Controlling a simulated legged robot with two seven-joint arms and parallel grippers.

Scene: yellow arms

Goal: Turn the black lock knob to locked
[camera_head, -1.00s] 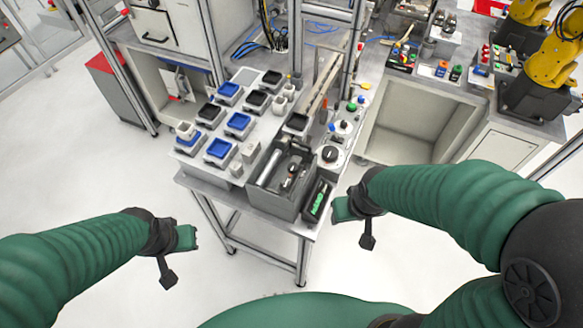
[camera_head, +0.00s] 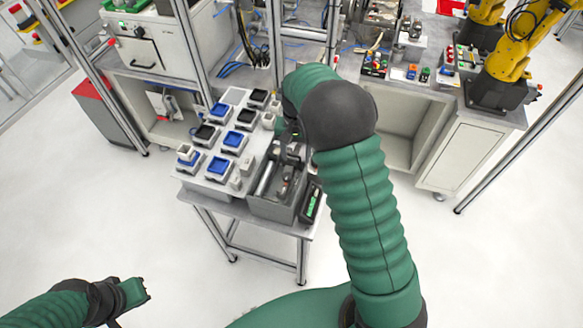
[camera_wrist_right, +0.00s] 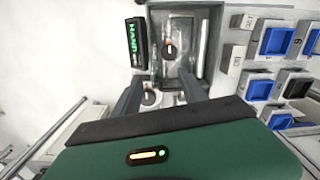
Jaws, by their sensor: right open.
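In the right wrist view, a black knob on a round pale base (camera_wrist_right: 149,97) shows low between the two fingers of my right gripper (camera_wrist_right: 161,72). The gripper is open with nothing held, and its body hides the area below. I cannot tell if the fingers touch the knob or which way it is turned. A second dark knob-like piece (camera_wrist_right: 170,49) is inside the grey bin. In the head view, my right arm covers the knob. My left gripper (camera_head: 138,291) is at the lower left, away from the table; its finger gap is unclear.
The grey bin (camera_wrist_right: 207,46) is beside a device with a green display (camera_wrist_right: 131,34). Blue and black trays (camera_head: 233,140) stand on the table left of my right arm. Yellow robot arms (camera_head: 513,60) stand at the back right. Floor at the front left is clear.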

